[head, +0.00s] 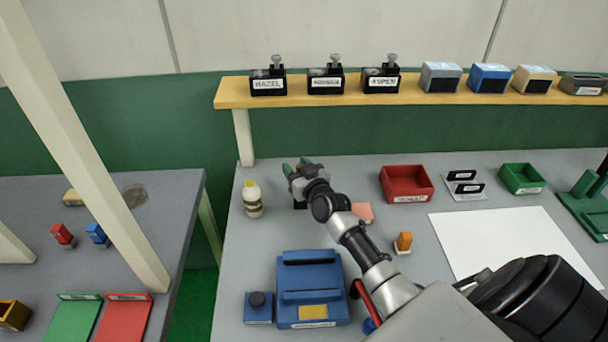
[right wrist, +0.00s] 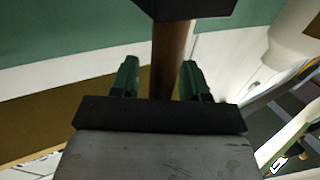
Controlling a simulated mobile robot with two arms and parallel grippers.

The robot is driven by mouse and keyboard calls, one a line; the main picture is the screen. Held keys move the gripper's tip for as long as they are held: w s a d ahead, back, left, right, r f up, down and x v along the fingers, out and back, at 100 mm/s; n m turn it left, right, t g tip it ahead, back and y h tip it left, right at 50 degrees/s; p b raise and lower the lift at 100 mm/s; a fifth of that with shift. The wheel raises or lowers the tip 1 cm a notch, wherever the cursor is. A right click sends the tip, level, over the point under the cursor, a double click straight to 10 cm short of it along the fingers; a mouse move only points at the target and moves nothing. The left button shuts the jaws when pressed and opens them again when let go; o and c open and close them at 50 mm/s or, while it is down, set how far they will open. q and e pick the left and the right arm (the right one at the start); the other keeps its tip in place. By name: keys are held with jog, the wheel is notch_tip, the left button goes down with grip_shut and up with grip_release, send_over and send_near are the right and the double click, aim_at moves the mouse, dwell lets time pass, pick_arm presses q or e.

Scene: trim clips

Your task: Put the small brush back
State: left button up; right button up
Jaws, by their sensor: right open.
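My right gripper (head: 297,166) is at the back left of the grey table, beside a white bottle. In the right wrist view its green fingers (right wrist: 159,80) are apart, with a brown upright handle (right wrist: 172,55) between them. The handle looks like part of the small brush, but its bristles do not show. Whether the fingers touch the handle I cannot tell. My left gripper is not in view.
The white bottle (head: 253,200) with a yellow cap stands close left of the gripper. A wooden shelf (head: 420,91) runs behind. White paper (head: 500,243) lies right.

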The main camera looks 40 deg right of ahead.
jog(key=s+a+b, duration=0.1)
jog(key=s, duration=1.1)
